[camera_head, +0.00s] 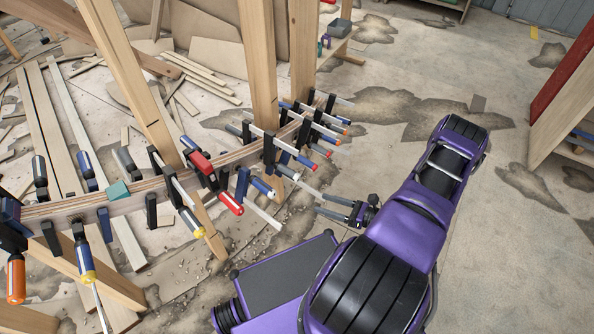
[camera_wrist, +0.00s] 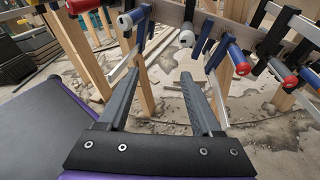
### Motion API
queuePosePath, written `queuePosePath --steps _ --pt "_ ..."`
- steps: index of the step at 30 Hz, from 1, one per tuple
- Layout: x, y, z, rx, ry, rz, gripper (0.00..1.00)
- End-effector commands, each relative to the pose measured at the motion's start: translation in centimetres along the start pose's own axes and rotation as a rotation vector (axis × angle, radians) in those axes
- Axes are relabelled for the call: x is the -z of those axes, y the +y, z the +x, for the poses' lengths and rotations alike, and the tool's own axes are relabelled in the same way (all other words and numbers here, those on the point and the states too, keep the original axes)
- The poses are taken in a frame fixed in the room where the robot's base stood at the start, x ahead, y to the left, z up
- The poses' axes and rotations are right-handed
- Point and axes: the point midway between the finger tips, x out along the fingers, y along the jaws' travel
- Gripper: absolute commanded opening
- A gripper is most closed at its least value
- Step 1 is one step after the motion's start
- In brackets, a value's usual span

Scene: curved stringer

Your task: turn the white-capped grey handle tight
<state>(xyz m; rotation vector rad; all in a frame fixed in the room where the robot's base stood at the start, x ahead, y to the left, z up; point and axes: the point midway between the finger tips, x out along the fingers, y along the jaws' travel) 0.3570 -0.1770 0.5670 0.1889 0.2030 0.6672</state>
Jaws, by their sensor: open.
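A grey handle with a pale cap (camera_head: 287,172) sits on a clamp at the curved wooden stringer (camera_head: 155,186), left of and above my gripper in the head view. My gripper (camera_head: 318,203) points left toward the stringer, apart from the handles. In the wrist view its two fingers (camera_wrist: 163,72) are spread with nothing between them. Pale-capped handles show beyond them, a greyish one (camera_wrist: 130,18) at the upper left and a bluish one (camera_wrist: 187,36) at the upper middle. I cannot tell for sure which of these is the grey handle.
Several other clamps line the stringer, with a red handle (camera_head: 231,203) and a blue handle (camera_head: 263,187) nearby. Wooden posts (camera_head: 258,65) rise behind. Planks and debris cover the floor at left. The concrete floor at right is mostly clear.

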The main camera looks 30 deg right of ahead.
Motion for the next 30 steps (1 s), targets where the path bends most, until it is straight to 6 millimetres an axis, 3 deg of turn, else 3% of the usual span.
queuePosePath --steps 6,11,30 --pt "-0.3 -1.7 -0.7 0.149 -0.169 0.082 0.66" --pt "-0.6 -2.0 0.5 0.158 -0.181 0.087 0.66" --pt "-2.7 -4.0 13.3 0.154 -0.177 0.084 0.66"
